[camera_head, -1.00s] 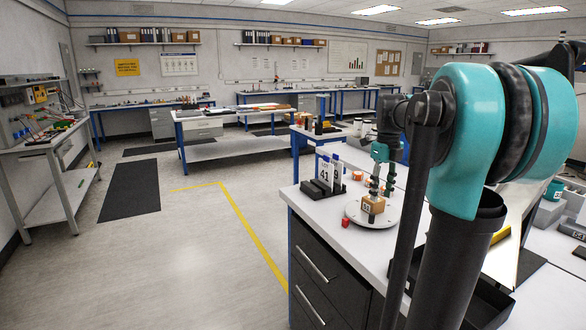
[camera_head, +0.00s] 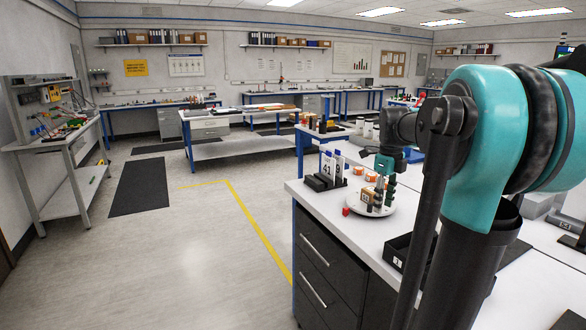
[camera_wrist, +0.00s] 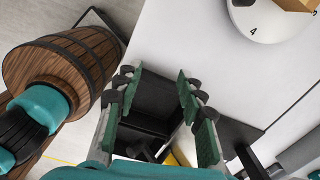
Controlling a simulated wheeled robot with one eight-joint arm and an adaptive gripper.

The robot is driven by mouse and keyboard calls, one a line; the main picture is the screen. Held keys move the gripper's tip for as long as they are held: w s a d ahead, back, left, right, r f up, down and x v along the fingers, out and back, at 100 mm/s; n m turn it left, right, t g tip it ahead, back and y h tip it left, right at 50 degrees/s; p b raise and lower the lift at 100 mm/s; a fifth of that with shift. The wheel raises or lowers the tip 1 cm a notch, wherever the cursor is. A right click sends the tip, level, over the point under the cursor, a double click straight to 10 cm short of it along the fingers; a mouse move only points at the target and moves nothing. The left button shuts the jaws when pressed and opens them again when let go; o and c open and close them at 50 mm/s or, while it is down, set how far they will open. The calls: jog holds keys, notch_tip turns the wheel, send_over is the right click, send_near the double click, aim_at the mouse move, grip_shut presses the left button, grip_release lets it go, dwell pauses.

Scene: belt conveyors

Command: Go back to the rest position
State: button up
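My gripper (camera_head: 385,180) hangs over the white workbench, in front of the round white plate in the head view. In the wrist view its two green-padded fingers (camera_wrist: 158,88) stand wide apart with nothing held between them. A small brown box (camera_head: 367,197) sits on the round plate (camera_head: 388,208), partly hidden by the fingers in the head view. The box (camera_wrist: 296,4) and the numbered plate (camera_wrist: 262,22) show at the top right of the wrist view, away from the fingers. The arm's rest position is not marked in any view.
A black tray (camera_head: 397,250) lies on the bench (camera_head: 345,235), below the fingers in the wrist view. A wooden barrel (camera_wrist: 60,68) is left in the wrist view. Floor at left is open.

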jog(key=s+a+f+n+t, duration=0.2)
jog(key=s+a+f+n, duration=0.2)
jog(key=s+f+n, duration=0.5)
jog(key=s+a+f+n+t, duration=0.1)
jog(key=s+a+f+n, duration=0.3)
jog(key=s+f+n, duration=0.6)
jog(key=shift+f+n+t, duration=0.4)
jog(key=shift+f+n, duration=1.65)
jog(key=shift+n, duration=2.45)
jog(key=shift+a, duration=0.1)
